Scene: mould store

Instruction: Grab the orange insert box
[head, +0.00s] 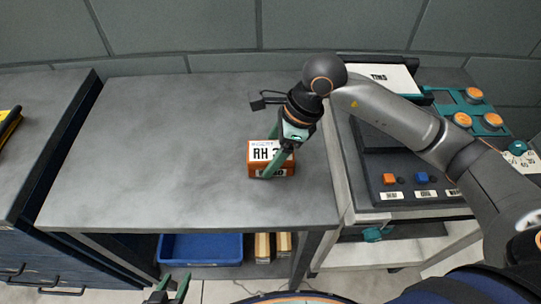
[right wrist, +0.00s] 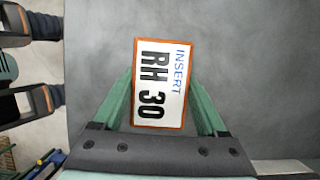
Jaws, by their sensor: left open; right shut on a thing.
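The orange insert box (head: 285,169) has a white top label and is on the grey table (head: 150,140), near its right end. In the right wrist view the label of the box (right wrist: 159,85) reads "INSERT RH 30". My right gripper (head: 274,168) is shut on the box, with one green finger on each side of it; in the right wrist view the gripper (right wrist: 160,100) has its fingers against the box's two long sides. I cannot tell whether the box touches the table. My left gripper (head: 169,290) is open and empty at the bottom edge of the head view.
A blue bin (head: 201,249) and light wooden blocks (head: 263,247) are under the table. At right stands a bench with a dark panel (head: 400,175) with small coloured parts and a teal plate with orange-topped knobs (head: 474,95). The table's left and middle are clear.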

